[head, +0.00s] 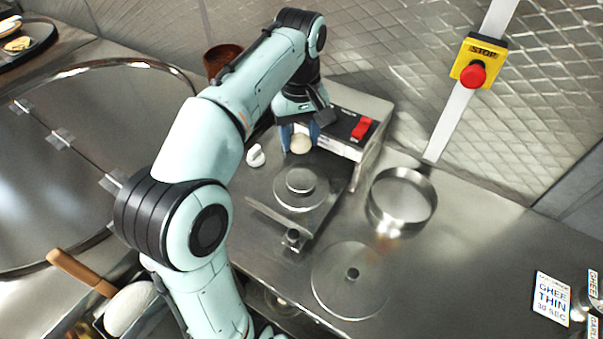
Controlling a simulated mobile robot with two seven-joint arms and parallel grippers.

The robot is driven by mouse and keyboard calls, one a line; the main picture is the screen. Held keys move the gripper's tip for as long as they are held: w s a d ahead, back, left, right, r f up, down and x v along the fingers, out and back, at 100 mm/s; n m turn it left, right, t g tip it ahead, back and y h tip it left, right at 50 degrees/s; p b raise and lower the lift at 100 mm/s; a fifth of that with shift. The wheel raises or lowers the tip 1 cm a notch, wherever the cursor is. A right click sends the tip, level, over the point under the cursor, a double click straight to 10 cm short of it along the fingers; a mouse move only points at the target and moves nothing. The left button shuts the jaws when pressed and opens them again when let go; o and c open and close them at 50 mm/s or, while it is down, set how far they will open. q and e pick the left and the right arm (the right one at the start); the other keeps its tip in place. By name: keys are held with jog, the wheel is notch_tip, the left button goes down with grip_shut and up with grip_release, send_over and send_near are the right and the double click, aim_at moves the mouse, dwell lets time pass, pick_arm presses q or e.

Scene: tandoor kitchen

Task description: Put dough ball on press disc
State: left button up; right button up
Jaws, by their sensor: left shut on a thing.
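The pale dough ball (301,144) is between the fingers of my left gripper (300,136), which is shut on it. The gripper points down, behind a round metal press disc (288,203) with a smaller raised round piece (300,180) at its middle. The ball appears a little above the machine and apart from the disc; its exact height is hard to tell. My left arm covers part of the counter at the left. My right gripper is not in view.
The press housing with a red switch (362,128) stands behind the disc. A white knob-like piece (256,156) is at its left. An open metal ring (402,200) and a flat round plate with a knob (350,297) lie on the counter. A brown cup (221,62) stands behind my arm.

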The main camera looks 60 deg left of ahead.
aim_at(300, 146)
pick_arm(q)
notch_tip(300, 146, down, 5)
jog(key=shift+w+f+b, duration=0.1)
jog(key=shift+f+b, duration=0.05)
jog(key=shift+b, duration=0.4)
jog(key=shift+f+b, duration=0.55)
jog(key=shift+f, duration=1.85)
jog(key=shift+w, duration=0.1)
jog(key=shift+f, duration=0.2)
jog(key=o, duration=0.6)
jog(key=shift+o, duration=0.2)
jog(key=shift+r, duration=0.15)
notch_tip(300, 146, up, 12)
jog(key=p, duration=0.3)
jog(key=shift+r, duration=0.1)
